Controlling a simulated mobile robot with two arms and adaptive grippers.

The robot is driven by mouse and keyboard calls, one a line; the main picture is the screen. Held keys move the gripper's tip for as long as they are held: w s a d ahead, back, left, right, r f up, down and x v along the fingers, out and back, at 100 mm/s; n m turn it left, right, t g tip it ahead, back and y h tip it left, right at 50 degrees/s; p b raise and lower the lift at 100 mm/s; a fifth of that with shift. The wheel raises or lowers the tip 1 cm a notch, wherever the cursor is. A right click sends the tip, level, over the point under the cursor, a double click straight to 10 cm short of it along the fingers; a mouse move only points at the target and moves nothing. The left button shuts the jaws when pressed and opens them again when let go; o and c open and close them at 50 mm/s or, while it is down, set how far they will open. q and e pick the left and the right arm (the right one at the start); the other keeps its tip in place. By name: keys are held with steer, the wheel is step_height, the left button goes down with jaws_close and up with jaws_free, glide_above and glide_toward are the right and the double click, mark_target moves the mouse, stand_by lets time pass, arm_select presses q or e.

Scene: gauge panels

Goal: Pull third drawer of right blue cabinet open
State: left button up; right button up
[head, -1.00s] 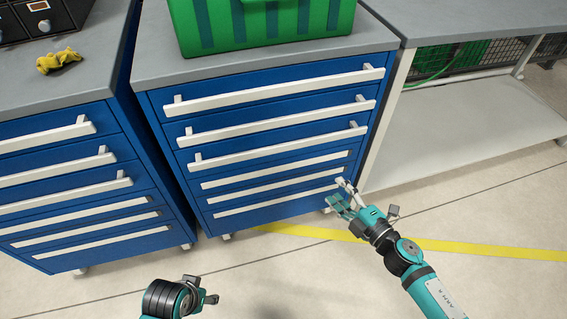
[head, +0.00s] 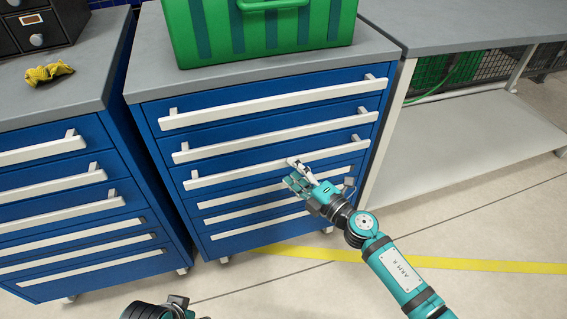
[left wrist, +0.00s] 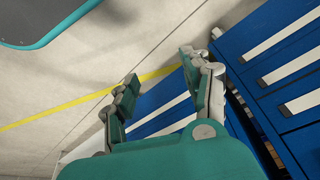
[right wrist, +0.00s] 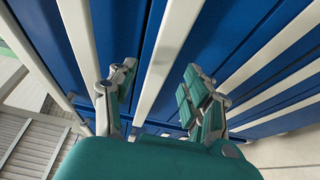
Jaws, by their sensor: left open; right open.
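The right blue cabinet (head: 158,140) stands in the middle of the head view, with several drawers, all flush. The third drawer's long white handle (head: 235,174) runs across its front. My right gripper (head: 291,173) is open at this handle, near its middle and right part. In the right wrist view a white bar (right wrist: 168,50) runs between the open fingers (right wrist: 160,72); I cannot tell if they reach around it. My left gripper (left wrist: 160,70) is open and empty, with floor and a drawer front behind it. In the head view it is mostly cut off at the bottom edge.
A second blue cabinet (head: 60,225) stands to the left, with a yellow glove (head: 48,74) and a dark small-drawer box (head: 38,24) on top. A green crate (head: 262,40) sits on the right cabinet. A grey bench (head: 460,25) stands right. The floor in front is clear.

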mark_target(285, 164)
steer(key=shift+b+x, duration=0.3)
steer(key=shift+x, duration=2.1)
arm_select(q)
steer(key=v, duration=0.3)
arm_select(e)
jaws_close()
